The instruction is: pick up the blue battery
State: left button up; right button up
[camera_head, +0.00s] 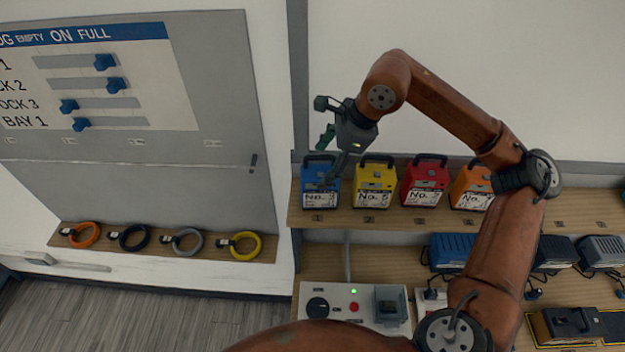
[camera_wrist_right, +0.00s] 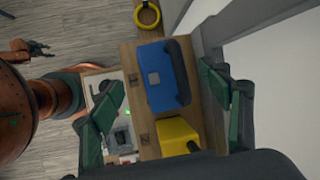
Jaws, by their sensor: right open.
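The blue battery (camera_head: 320,188) with a black handle and white label stands upright at the left end of the upper shelf. My right gripper (camera_head: 331,154) is open just above it, and its lower finger overlaps the battery in the head view. In the right wrist view the blue battery (camera_wrist_right: 160,92) lies between the two spread green fingers of my right gripper (camera_wrist_right: 160,82), with nothing held. Whether a finger touches it I cannot tell. A small gripper (camera_wrist_right: 30,50) at the left of the wrist view appears to be my left one; its jaws are too small to judge.
Yellow (camera_head: 375,184), red (camera_head: 424,183) and orange (camera_head: 471,186) batteries stand to the right on the upper shelf (camera_head: 350,218). Below are a control panel (camera_head: 340,305) and several dark or blue units.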

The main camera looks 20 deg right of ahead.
aim_at(315, 173)
jog(key=p+x, duration=0.2)
jog(key=x, duration=0.4)
jog(key=shift+a+f, duration=0.15)
jog(key=shift+a, duration=0.05)
jog(key=shift+w+a+f, duration=0.15)
jog(key=shift+f, duration=0.35)
jog(key=shift+c, duration=0.7)
jog(key=shift+r, duration=0.1)
jog(key=c, duration=1.7)
grip_shut()
jog(key=shift+r, duration=0.1)
